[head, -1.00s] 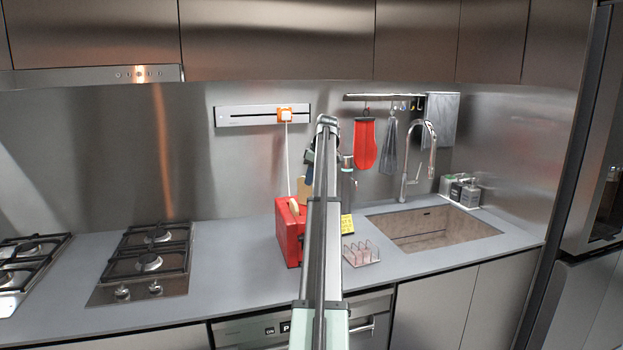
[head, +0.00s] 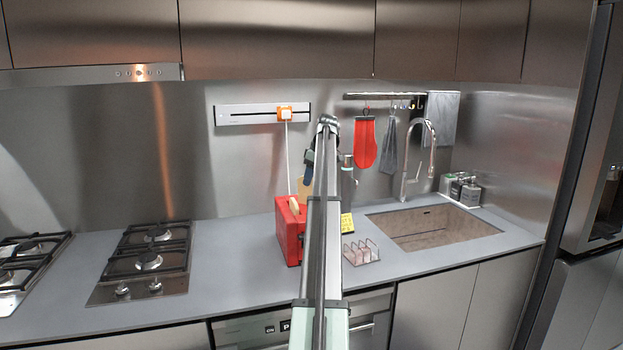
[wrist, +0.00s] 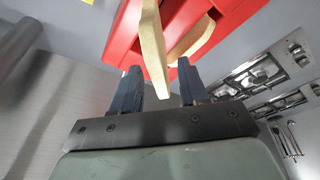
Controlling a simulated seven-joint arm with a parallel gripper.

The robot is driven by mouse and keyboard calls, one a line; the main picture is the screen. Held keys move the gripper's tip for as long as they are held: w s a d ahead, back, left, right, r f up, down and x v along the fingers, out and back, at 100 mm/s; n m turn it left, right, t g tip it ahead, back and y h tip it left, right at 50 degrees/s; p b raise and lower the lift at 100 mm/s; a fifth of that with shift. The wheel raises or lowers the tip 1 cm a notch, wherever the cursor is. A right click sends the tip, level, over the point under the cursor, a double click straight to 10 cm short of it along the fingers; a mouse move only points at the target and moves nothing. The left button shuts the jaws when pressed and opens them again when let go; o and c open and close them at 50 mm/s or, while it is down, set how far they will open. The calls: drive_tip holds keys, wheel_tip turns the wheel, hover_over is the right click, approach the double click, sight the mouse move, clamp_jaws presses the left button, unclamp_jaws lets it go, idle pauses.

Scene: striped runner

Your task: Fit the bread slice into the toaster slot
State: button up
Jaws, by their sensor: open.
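The red toaster (head: 289,238) stands on the counter, partly hidden by my arm in the head view. It also fills the top of the wrist view (wrist: 120,38). A tan bread slice (wrist: 155,45) reaches down between my open fingers in the wrist view, apart from both. A second tan slice (wrist: 195,40) lies to its right, against the toaster top. In the head view one tan piece (head: 294,207) shows at the toaster top and another (head: 305,185) just above it. My gripper (wrist: 160,72) is open. I cannot tell how deep either slice sits in a slot.
A clear rack (head: 361,252) with pinkish pieces stands right of the toaster. A yellow item (head: 346,223) is behind my arm. The sink (head: 430,228) is at right, the gas hob (head: 148,262) at left. The counter between hob and toaster is clear.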

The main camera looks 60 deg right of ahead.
drive_tip(key=v, duration=1.2)
drive_tip(key=shift+r, duration=0.2)
